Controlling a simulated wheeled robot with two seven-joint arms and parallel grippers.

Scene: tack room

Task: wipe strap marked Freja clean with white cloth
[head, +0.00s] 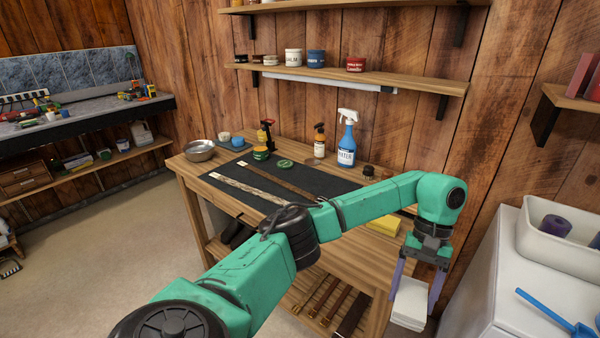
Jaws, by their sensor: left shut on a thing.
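Two straps lie side by side on the dark mat (318,183) on the wooden bench. The nearer strap (250,189) looks pale and patchy; the farther strap (285,181) is plain brown. Each has a small white tag at its left end, too small to read, so I cannot tell which is Freja. My left gripper (412,284) is shut on a folded white cloth (410,304), which hangs below the fingers off the bench's right front corner, well away from the straps. My left arm crosses in front of the bench and hides part of the mat. My right gripper is out of view.
A metal bowl (200,150), an open green tin (261,153), its lid (285,163), a blue spray bottle (347,141) and an amber bottle (319,142) stand around the mat. A yellow sponge (385,225) lies at right. A white bin (555,241) sits on the white unit.

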